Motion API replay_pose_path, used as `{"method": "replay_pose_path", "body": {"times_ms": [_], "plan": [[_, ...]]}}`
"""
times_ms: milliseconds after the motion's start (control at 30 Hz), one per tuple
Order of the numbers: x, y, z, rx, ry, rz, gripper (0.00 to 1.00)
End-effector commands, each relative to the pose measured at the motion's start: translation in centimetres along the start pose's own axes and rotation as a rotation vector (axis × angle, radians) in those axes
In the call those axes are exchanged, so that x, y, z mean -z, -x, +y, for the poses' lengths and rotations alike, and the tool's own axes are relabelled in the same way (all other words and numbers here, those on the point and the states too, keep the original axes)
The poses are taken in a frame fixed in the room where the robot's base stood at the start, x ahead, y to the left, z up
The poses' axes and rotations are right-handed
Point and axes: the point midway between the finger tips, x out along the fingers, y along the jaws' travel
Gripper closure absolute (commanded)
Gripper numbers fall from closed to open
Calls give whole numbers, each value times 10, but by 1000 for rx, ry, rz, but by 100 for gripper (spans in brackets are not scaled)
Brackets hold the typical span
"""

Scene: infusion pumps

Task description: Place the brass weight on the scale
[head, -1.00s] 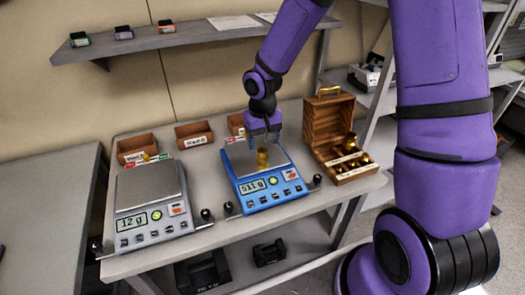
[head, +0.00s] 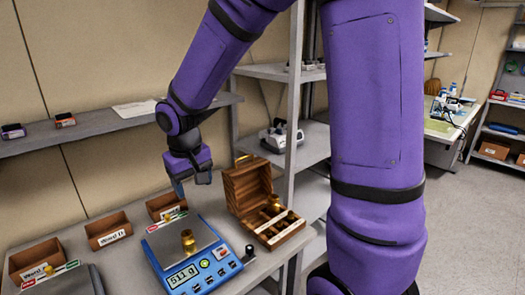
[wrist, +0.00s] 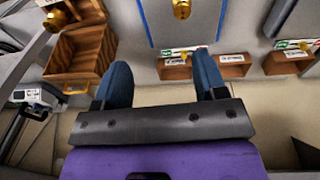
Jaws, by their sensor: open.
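A brass weight (head: 188,241) stands upright on the pan of the blue scale (head: 157,249), whose display reads about 511 g. In the wrist view the brass weight (wrist: 182,9) shows at the top edge on the scale pan (wrist: 205,12). My gripper (head: 190,190) is above and behind the scale, apart from the weight. Its two blue fingers (wrist: 160,80) are spread with nothing between them.
An open wooden box (head: 262,203) with more brass weights stands right of the scale. Small labelled wooden bins (head: 108,230) stand behind it. A second scale (head: 60,284) shows at the lower left. A wall shelf (head: 80,131) runs behind, and a shelving rack (head: 290,130) stands at the right.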

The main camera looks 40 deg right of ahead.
Motion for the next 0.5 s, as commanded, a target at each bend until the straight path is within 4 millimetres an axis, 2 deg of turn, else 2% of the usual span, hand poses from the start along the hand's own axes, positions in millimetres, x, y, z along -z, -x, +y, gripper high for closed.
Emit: {"method": "replay_pose_path", "body": {"times_ms": [33,200,500], "plan": [[-8,17,5,-11,-1,26,35],[-38,60,20,-31,-9,90,35],[-103,122,41,-20,-25,208,35]]}}
